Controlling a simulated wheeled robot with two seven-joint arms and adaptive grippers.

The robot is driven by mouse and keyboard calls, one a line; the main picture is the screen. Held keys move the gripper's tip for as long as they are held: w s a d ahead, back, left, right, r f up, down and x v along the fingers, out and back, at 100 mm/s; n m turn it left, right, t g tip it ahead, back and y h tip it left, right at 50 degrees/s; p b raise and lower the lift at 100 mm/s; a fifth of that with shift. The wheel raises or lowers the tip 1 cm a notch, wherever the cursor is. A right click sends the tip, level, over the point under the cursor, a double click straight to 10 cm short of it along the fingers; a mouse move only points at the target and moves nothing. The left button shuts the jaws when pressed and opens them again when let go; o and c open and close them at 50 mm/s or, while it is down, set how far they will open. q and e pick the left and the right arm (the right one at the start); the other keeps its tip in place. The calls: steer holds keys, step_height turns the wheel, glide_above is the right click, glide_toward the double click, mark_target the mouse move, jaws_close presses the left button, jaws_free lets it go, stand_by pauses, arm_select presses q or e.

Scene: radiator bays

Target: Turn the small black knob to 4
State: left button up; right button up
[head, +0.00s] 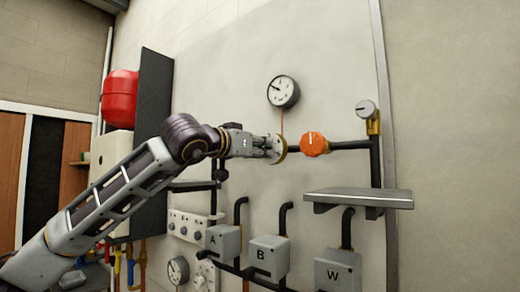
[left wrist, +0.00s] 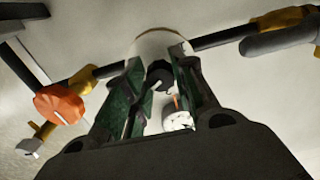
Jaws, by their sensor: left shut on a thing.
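The small black knob (left wrist: 158,76) shows between my left fingers in the left wrist view, in front of a pale round plate (left wrist: 160,43). In the head view the knob is hidden by my left gripper (head: 272,147); only the brass-coloured edge of the round plate (head: 281,149) shows. My left gripper, also in the left wrist view (left wrist: 160,82), is shut on the knob, with one finger on each side. No number or pointer mark is readable. My right gripper is not in view.
An orange knob (head: 313,143) sits close right on the same dark pipe. A round gauge (head: 284,91) is above. A grey shelf (head: 358,197) juts out lower right. Boxes A (head: 222,241), B (head: 269,256) and W (head: 335,271) are below.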

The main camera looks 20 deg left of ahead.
arm_select(q)
steer(key=shift+d+f, duration=0.1)
steer(key=shift+f, duration=0.15)
steer(key=o, duration=1)
steer(key=shift+r, duration=0.15)
steer(key=shift+s, duration=0.2)
steer(key=v, duration=1.1)
steer(key=shift+s+a, duration=0.2)
steer(key=shift+s, duration=0.1)
